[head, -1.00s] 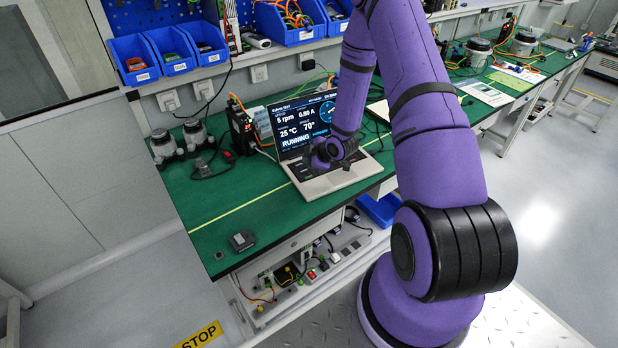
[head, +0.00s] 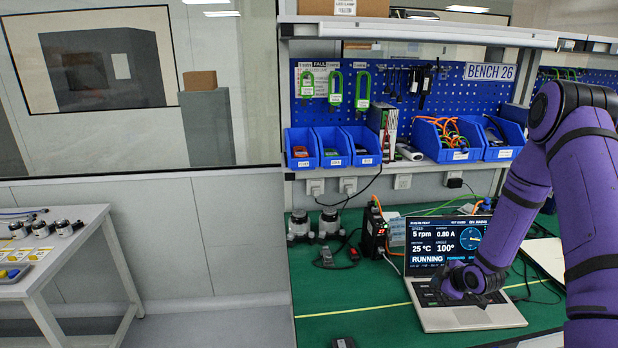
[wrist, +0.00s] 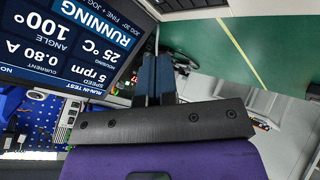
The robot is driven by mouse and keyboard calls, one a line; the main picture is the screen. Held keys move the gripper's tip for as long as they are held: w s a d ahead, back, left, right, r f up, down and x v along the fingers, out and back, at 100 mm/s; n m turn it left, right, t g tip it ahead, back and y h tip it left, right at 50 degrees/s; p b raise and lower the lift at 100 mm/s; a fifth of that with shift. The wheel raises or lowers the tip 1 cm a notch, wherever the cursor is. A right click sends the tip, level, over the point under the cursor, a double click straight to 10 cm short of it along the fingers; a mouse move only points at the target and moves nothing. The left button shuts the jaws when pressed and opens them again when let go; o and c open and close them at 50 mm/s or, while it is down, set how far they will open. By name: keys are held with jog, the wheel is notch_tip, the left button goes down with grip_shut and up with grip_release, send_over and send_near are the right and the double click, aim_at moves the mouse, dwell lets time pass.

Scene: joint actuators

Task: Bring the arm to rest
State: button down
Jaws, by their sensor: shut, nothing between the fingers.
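My purple arm comes in from the right in the head view. My gripper (head: 446,290) hangs over the keyboard of an open laptop (head: 470,318) on the green bench. The fingers are small and dark here; I cannot tell whether they touch the keys. In the wrist view the fingers (wrist: 155,75) are together with nothing between them, and the laptop screen (wrist: 70,45) appears upside down on the left. The screen reads RUNNING, 5 rpm, 0.80 A, 25 °C and an angle of 100°.
Two actuators (head: 314,226) and a black power unit (head: 373,232) with cables stand left of the laptop. Blue bins (head: 333,148) sit on the shelf behind. A small dark device (head: 343,342) lies at the front. Another table (head: 70,255) stands at the far left.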

jog(key=s+a+r+m+g+h, duration=0.1)
jog(key=s+a+r+m, duration=0.1)
jog(key=r, duration=0.8)
jog(key=s+a+r+m+h, duration=0.1)
jog(key=s+r, duration=0.1)
jog(key=r, duration=0.8)
jog(key=s+a+r+m+g+h, duration=0.1)
jog(key=s+a+r+m, duration=0.1)
jog(key=r, duration=0.8)
jog(key=s+a+r+m, duration=0.2)
jog(key=s+r, duration=0.3)
jog(key=s, duration=0.4)
jog(key=s+a+r+m+g, duration=0.1)
jog(key=s+a+r, duration=0.3)
jog(key=s, duration=0.6)
jog(key=s+a+r+m+y, duration=0.1)
jog(key=s+a+r+m, duration=0.2)
jog(key=s, duration=0.6)
notch_tip(320, 180, up, 3)
jog(key=shift+s+a+f+m+g, duration=0.15)
jog(key=shift+a+m+g, duration=0.15)
jog(key=shift+a, duration=0.2)
